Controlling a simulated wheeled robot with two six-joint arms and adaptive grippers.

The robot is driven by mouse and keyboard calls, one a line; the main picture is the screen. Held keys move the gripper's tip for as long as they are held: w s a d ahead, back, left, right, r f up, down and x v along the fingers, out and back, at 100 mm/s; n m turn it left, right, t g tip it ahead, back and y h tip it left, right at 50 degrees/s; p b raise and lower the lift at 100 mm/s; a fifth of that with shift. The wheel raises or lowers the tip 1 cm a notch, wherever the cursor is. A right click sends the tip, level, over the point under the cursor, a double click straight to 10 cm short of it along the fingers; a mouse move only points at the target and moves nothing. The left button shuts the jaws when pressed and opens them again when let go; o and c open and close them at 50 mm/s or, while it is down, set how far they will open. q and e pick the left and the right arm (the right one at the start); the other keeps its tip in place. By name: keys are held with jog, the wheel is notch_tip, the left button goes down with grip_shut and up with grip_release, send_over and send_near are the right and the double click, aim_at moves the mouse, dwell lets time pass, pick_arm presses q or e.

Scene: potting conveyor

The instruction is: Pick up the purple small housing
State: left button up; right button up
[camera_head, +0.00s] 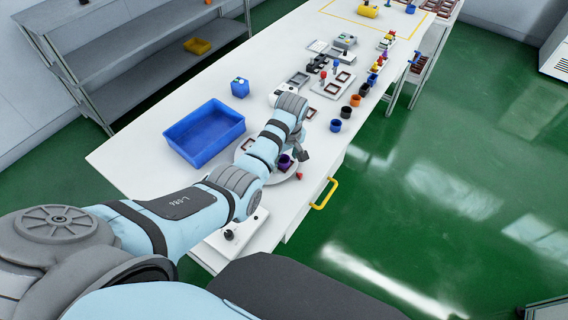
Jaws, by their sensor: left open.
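The purple small housing (285,161) sits on a round whitish plate (292,174) near the table's right edge, partly hidden by my left arm. My left gripper (304,157) is at the end of the arm, right beside and over the housing. Its jaws are small and dark here and are open. I cannot tell whether they touch the housing. My right gripper is not in view.
A blue bin (203,132) stands on the white table left of my arm, with a small blue box (240,87) behind it. Several coloured cups, such as a blue one (335,125), line the right edge beyond. A yellow handle (324,194) sticks out from the table's side.

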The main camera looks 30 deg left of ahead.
pick_arm(q)
jog(key=shift+r, duration=0.15)
jog(key=shift+c, duration=0.8)
jog(key=c, duration=0.7)
jog(key=shift+c, duration=0.2)
